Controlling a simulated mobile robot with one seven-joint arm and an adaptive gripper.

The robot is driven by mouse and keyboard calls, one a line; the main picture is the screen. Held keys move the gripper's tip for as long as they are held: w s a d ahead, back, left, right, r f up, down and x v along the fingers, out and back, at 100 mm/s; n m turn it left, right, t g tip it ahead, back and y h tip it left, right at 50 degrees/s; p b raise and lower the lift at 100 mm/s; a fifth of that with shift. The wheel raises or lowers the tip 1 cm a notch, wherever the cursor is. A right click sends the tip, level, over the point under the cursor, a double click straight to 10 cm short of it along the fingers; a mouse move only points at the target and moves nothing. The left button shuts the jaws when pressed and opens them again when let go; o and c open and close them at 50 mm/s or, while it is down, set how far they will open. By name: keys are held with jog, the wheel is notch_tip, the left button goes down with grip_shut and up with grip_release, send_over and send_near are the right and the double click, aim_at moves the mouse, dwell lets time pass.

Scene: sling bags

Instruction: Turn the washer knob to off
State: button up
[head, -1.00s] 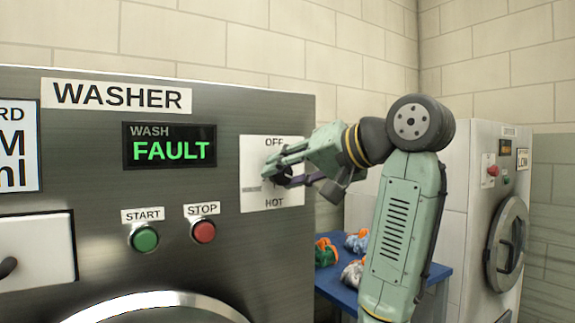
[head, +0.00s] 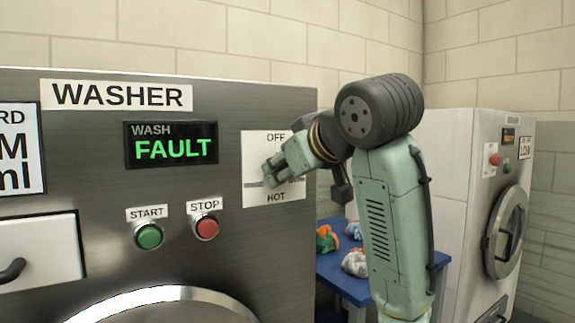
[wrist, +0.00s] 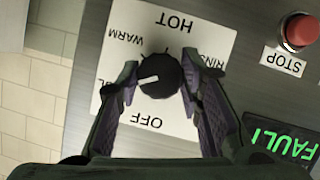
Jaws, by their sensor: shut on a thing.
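The washer knob (wrist: 158,72) is black and round with a white pointer mark, on a white dial plate (wrist: 112,65). My gripper (wrist: 158,84) is shut on the knob, one finger on each side. In the head view my gripper (head: 274,172) is at the plate (head: 255,150) between OFF and HOT and hides the knob. The washer display (head: 172,146) reads WASH FAULT.
The green START button (head: 149,236) and red STOP button (head: 207,227) are to the left of the dial plate. A blue table (head: 338,273) with colourful bundles stands behind my arm. A second white machine (head: 452,190) is at the right.

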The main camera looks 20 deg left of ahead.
jog(key=n+t, duration=0.2)
jog(key=n, duration=0.2)
jog(key=n+t+h+b, duration=0.1)
jog(key=n+t, duration=0.2)
jog(key=n, duration=0.1)
jog(key=shift+s+a+f, duration=0.1)
jog(key=shift+f, duration=0.1)
jog(key=shift+n, duration=0.4)
dwell(0.4)
jog(key=o, duration=1.2)
jog(key=shift+c, duration=0.2)
jog(key=v, duration=1.2)
